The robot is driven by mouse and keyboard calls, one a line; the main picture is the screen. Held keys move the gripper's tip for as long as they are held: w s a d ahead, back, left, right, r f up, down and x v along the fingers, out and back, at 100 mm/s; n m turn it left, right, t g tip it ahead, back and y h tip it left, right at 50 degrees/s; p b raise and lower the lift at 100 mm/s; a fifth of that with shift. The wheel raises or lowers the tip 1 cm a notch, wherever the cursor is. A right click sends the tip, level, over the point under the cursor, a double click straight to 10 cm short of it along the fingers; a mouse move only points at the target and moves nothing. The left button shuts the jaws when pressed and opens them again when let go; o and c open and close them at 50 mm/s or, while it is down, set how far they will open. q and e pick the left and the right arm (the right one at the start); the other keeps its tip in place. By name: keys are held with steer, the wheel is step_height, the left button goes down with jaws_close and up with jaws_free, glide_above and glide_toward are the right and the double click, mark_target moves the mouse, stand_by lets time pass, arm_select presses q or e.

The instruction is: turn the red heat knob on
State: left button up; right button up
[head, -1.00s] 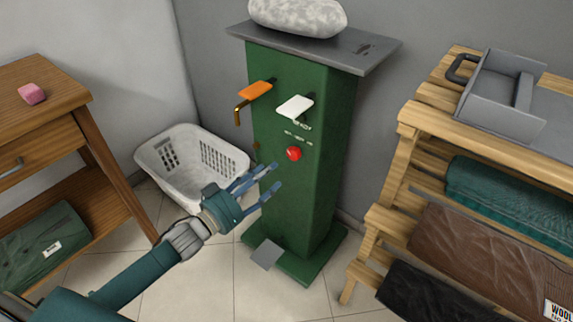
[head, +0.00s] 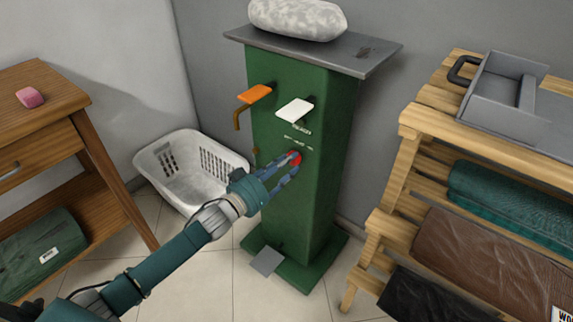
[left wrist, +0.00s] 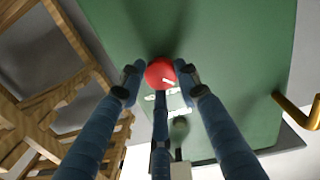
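The red heat knob (head: 296,157) is on the front of the green machine column (head: 318,190), below the white lever. In the head view it is partly hidden by my left fingers. My left gripper (head: 284,168) is at the knob, with its blue fingers spread around it. In the left wrist view the red knob (left wrist: 160,73) sits between the fingertips of the left gripper (left wrist: 161,76), with a white mark on its face. The fingertips look very near or touching its sides; I cannot tell whether they press on it. My right gripper is not in view.
An orange lever (head: 255,94) and a white lever (head: 294,110) stick out above the knob. A white basket (head: 165,160) stands left of the column. A grey foot pedal (head: 267,262) is at its base. A wooden rack (head: 408,150) stands at the right.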

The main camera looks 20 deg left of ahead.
arm_select(q)
steer(key=shift+f, duration=0.1)
steer(key=c, duration=0.4)
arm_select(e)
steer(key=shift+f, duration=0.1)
